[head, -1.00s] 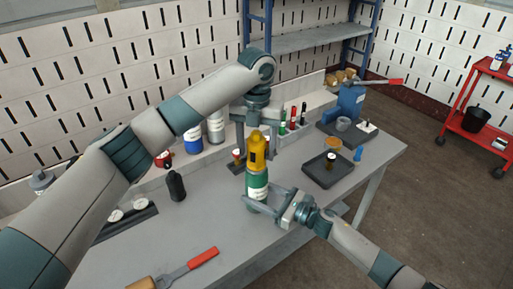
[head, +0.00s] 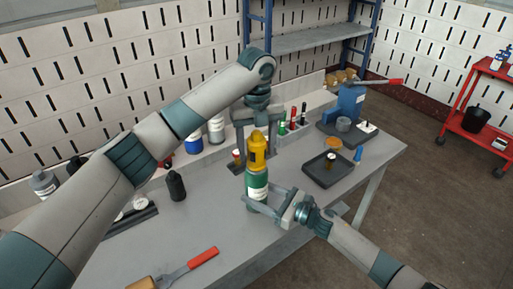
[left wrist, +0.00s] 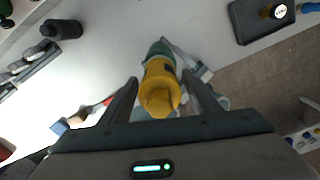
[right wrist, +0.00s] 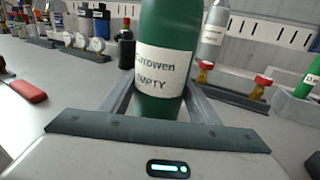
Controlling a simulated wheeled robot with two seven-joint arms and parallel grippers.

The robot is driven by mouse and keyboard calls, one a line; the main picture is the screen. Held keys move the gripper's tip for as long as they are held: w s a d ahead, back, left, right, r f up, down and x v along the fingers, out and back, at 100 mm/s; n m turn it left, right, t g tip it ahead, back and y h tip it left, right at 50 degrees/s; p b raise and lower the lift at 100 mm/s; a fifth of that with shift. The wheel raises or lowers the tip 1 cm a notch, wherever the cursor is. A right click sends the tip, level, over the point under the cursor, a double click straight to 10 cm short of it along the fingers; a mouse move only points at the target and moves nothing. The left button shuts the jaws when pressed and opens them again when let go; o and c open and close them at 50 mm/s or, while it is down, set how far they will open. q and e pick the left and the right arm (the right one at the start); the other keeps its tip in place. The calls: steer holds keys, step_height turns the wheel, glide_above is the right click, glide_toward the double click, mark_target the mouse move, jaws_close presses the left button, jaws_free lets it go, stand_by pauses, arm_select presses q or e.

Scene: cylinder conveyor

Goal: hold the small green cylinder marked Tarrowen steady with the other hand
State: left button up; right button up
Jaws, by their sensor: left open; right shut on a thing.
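The small green cylinder (head: 256,185) stands upright near the table's front edge. Its white label reads "Tarrowen" and "EMPTY" in the right wrist view (right wrist: 162,72). A yellow cap (head: 257,150) with a dark patch sits on top. My right gripper (head: 262,197) is shut on the green body low down, one finger on each side. My left gripper (head: 254,146) points down from above and is open. In the left wrist view its fingers stand apart on either side of the yellow cap (left wrist: 160,88). The cylinder's bottom is partly hidden by the right fingers.
A black tray (head: 318,180) with a small dark-topped item lies to the right. A dark bottle (head: 176,186) stands to the left. A red-handled tool (head: 202,257) lies in front. Several bottles and colored cylinders line the table's back. A red cart (head: 473,120) stands far right.

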arm_select(q)
steer(key=shift+n, duration=0.9)
steer(key=n, duration=0.4)
steer(key=shift+n, duration=1)
steer(key=shift+n, duration=0.3)
steer(key=n, duration=0.4)
steer(key=shift+n, duration=0.7)
steer(key=shift+n, duration=0.3)
